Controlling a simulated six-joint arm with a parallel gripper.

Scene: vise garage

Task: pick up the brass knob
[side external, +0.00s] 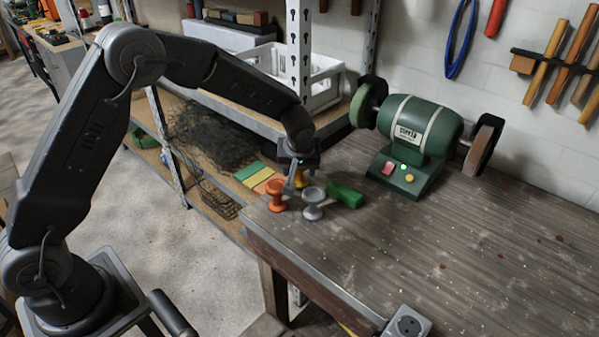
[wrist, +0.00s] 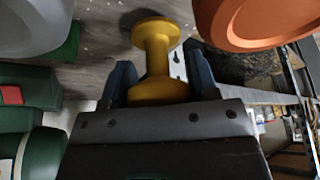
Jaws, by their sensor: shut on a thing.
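The brass knob (wrist: 157,50) is a yellow spool shape with a wide round end, seen between my two fingers in the wrist view. My gripper (wrist: 160,75) is shut on it, with one finger on each side. In the side view my gripper (side external: 297,176) points down at the near left corner of the workbench, among other knobs. Only a small yellow part of the brass knob (side external: 302,179) shows there, behind the grey knob. I cannot tell whether it touches the bench.
An orange knob (side external: 276,195), a grey knob (side external: 313,204) and a green block (side external: 345,194) stand close around my gripper. A green bench grinder (side external: 420,130) stands further back. The bench (side external: 440,250) is mostly clear at the front right.

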